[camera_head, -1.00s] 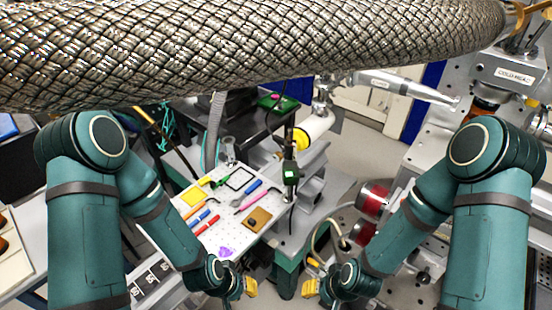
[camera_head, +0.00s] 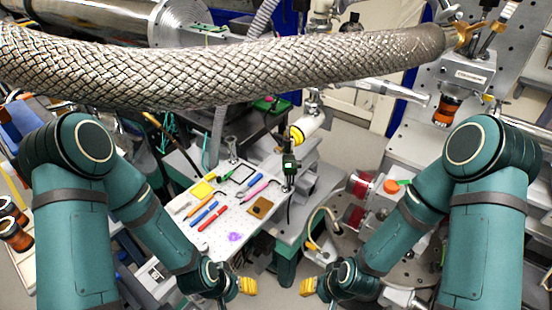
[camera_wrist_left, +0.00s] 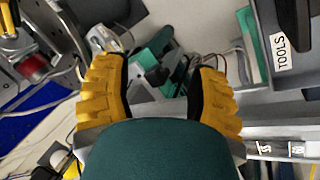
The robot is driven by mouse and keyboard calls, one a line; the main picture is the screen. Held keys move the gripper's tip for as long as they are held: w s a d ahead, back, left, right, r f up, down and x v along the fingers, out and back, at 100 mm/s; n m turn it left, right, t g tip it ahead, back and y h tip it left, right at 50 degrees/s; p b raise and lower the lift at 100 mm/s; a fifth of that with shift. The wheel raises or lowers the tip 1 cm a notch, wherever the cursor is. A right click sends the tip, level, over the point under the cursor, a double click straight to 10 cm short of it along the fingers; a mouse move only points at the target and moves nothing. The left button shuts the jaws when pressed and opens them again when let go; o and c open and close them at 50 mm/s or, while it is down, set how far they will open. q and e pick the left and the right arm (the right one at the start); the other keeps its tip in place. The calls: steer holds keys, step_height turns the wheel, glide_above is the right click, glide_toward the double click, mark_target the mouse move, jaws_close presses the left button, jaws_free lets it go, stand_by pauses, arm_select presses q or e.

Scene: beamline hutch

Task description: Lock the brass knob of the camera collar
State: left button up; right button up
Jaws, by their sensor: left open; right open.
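My right gripper (camera_head: 308,287) shows at the bottom centre of the head view, with yellow fingers, holding nothing visible. My left gripper (camera_head: 247,286) is just left of it, also empty. In the left wrist view my left gripper (camera_wrist_left: 158,90) has its yellow fingers apart with nothing between them. I cannot make out a camera collar or its brass knob for certain. A small dark green device (camera_head: 289,164) stands on a post at the bench's right side, apart from both grippers. A brass-coloured fitting (camera_head: 470,36) is at the braided hose's right end.
A thick braided hose (camera_head: 220,75) crosses the upper view and hides what is behind it. A white bench top (camera_head: 195,215) carries pens, a yellow pad and a brown plate. An orange-banded cylinder (camera_head: 446,108) hangs at the right. Grey floor (camera_head: 355,155) shows behind the bench.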

arm_select(q)
steer(key=w+d+f+n+h, duration=0.1)
steer(key=d+n+h, duration=0.35)
steer(key=d, duration=0.65)
steer(key=w+d+r+n+t+h+b, duration=0.1)
steer(key=w+d+r+n+t+h, duration=0.2)
steer(key=w+d+r+n, duration=0.4)
steer(key=n+t, duration=0.9)
steer(key=n, duration=0.6)
glide_toward(277, 151)
steer(key=shift+y, duration=0.35)
steer(key=x, duration=1)
steer(key=shift+w+d+r, duration=0.15)
steer(key=shift+w+d, duration=0.05)
steer(key=shift+d, duration=0.1)
arm_select(e)
steer(key=shift+s+f, duration=0.1)
steer(key=shift+f, duration=0.45)
arm_select(q)
steer(key=shift+o, duration=0.2)
arm_select(e)
steer(key=shift+a, duration=0.1)
arm_select(q)
jaws_close()
